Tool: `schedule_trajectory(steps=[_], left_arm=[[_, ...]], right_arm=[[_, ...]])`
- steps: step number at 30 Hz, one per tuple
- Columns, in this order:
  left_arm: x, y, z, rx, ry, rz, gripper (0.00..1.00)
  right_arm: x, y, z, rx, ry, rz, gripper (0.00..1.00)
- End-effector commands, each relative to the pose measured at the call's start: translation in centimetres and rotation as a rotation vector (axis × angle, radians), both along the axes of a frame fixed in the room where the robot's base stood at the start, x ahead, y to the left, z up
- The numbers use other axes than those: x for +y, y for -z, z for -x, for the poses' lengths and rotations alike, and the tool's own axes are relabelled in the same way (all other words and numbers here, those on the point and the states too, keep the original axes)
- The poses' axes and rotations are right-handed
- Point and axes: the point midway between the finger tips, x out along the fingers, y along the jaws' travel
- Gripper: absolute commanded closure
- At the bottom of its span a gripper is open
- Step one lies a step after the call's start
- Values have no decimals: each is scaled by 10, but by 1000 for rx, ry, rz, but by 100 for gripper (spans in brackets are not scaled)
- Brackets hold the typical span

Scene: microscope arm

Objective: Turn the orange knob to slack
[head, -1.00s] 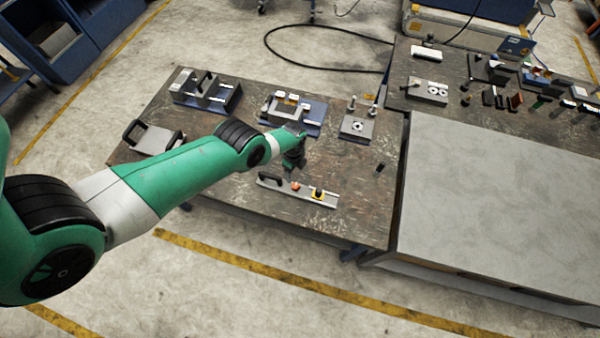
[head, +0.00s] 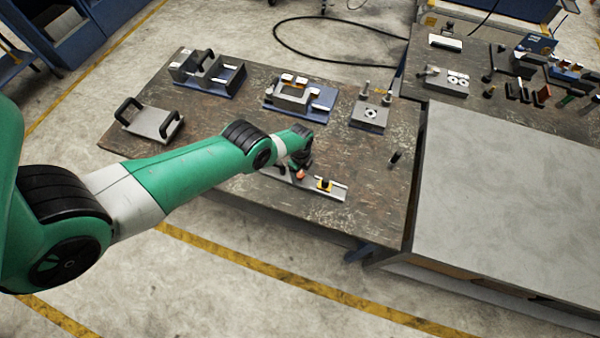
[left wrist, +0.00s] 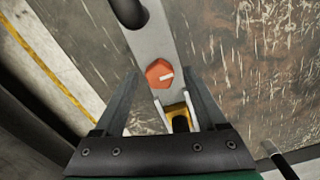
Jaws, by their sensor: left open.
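The orange knob (left wrist: 160,73) is a hexagonal cap with a white mark, set on a grey metal bar (left wrist: 152,40) in the left wrist view. In the head view the knob (head: 300,175) shows just below my left gripper (head: 297,165). In the left wrist view my left gripper (left wrist: 165,85) is open, with one finger on each side of the bar and the knob between them. I cannot tell whether the fingers touch anything. A yellow and black part (left wrist: 178,116) sits on the bar near the knob. My right gripper is not in view.
A black handle (left wrist: 130,12) stands on the bar's other end. Several fixtures stand along the table's back, among them a blue-based one (head: 300,95) and a grey block with posts (head: 370,112). A small black peg (head: 394,158) stands to the right.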

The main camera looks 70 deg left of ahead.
Motion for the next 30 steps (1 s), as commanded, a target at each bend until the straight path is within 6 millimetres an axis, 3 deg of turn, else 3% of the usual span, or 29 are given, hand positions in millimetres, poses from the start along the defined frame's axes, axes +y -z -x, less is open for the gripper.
schedule_trajectory(steps=[2,14,30], left_arm=[[0,-1,0,0,0,0,26],[0,-1,0,0,0,0,98],[0,-1,0,0,-100,0,100]], right_arm=[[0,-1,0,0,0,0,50],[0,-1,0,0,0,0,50],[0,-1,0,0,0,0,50]])
